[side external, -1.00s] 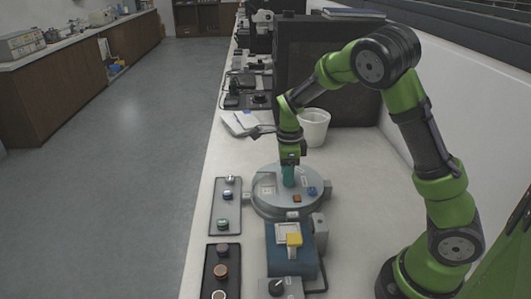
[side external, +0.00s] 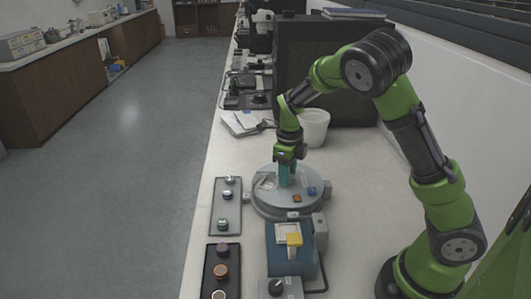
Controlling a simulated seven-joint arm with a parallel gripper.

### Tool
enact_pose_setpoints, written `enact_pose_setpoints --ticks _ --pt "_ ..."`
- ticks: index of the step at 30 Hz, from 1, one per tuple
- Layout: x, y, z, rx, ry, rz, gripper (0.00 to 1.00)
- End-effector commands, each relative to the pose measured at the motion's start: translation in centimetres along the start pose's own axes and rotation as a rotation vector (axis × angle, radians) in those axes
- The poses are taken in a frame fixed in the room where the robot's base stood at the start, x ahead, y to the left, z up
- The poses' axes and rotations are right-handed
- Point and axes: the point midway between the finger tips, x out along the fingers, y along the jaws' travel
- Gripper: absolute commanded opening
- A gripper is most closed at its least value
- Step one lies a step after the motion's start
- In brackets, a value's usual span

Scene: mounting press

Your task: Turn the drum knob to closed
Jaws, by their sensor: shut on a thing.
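The drum (side external: 262,200) is a round, light grey body with a flat top on the bench. Small blue and orange pieces and a pale marking show on its top. My gripper (side external: 286,178) points down over the middle of the drum and is shut on the drum knob. Teal parts show at the gripper's tip, close to the drum top. The knob itself is mostly hidden by the gripper, so its exact angle cannot be read.
A blue unit with a yellow block (side external: 294,240) stands in front of the drum. A grey tray (side external: 227,212) and a black tray (side external: 236,262) with round pieces lie at left. A white bucket (side external: 314,127) and a dark cabinet (side external: 320,60) stand behind. Bare bench lies right of the drum.

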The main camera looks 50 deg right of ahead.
Motion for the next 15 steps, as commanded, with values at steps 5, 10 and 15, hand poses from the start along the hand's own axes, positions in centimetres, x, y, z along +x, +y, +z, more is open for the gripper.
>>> enact_pose_setpoints --ticks 5,10,15 --pt "-0.08 0.04 0.03 0.089 -0.001 0.002 0.0" --pt "-0.09 0.0 0.02 0.174 -0.001 0.001 0.0" --pt "-0.07 -0.02 0.02 0.259 -0.001 0.001 0.0"
